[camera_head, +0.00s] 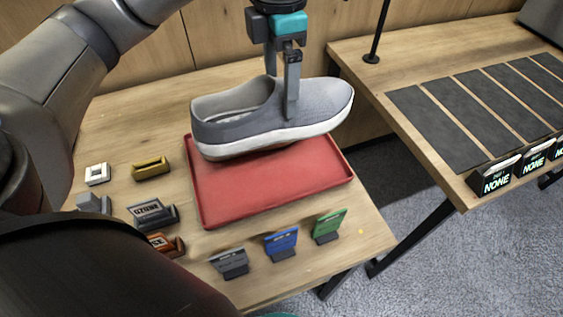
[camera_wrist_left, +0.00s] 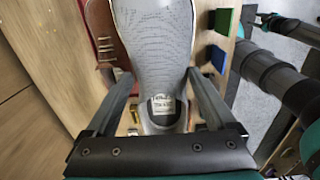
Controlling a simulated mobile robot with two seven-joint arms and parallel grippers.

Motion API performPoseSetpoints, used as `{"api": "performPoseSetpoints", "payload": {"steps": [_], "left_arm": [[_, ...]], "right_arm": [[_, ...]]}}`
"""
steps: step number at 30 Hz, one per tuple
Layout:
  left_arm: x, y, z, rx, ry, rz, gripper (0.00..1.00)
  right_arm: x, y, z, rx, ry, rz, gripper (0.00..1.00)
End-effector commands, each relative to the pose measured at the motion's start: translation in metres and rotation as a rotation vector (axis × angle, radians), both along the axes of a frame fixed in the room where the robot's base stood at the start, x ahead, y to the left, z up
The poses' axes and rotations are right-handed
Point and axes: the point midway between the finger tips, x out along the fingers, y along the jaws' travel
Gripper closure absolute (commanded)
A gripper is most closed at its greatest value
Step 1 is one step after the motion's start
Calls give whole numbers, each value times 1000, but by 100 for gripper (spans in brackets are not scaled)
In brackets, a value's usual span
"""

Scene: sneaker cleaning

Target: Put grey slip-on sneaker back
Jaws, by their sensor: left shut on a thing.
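The grey slip-on sneaker (camera_head: 310,98) has a white sole and hangs tilted above the red tray (camera_head: 215,205) in the head view, toe to the right. My left gripper (camera_head: 286,98) comes down from above and is shut on the sneaker's sides, one finger on the near side. In the left wrist view the sneaker (camera_wrist_left: 155,45) lies between the two fingers of my left gripper (camera_wrist_left: 158,78), with a white label inside its heel. The far finger is mostly hidden in the head view. My right gripper does not show clearly in either view.
Coloured small blocks and brushes stand around the tray, including a blue one (camera_head: 281,242) and a green one (camera_head: 329,227). A second table at the right holds dark mats (camera_head: 435,128) and signs reading NONE (camera_head: 496,182). A gap separates the tables.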

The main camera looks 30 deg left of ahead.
Motion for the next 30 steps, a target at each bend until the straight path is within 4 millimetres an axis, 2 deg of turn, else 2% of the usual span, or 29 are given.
{"api": "performPoseSetpoints", "payload": {"steps": [1, 3, 12, 15, 23, 30], "left_arm": [[-1, -1, -16, -3, 5, -1, 100], [-1, -1, -32, -3, 5, -2, 100], [-2, 0, -103, -1, 5, -1, 100], [-1, 0, -121, -2, 3, 0, 100], [0, 0, -141, -1, -1, -1, 100], [0, 0, -175, -1, 1, -1, 100]], "right_arm": [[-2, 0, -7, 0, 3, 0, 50], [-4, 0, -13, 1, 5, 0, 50], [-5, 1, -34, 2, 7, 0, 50], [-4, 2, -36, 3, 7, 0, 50], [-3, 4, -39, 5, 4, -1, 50], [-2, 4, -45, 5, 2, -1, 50]]}}
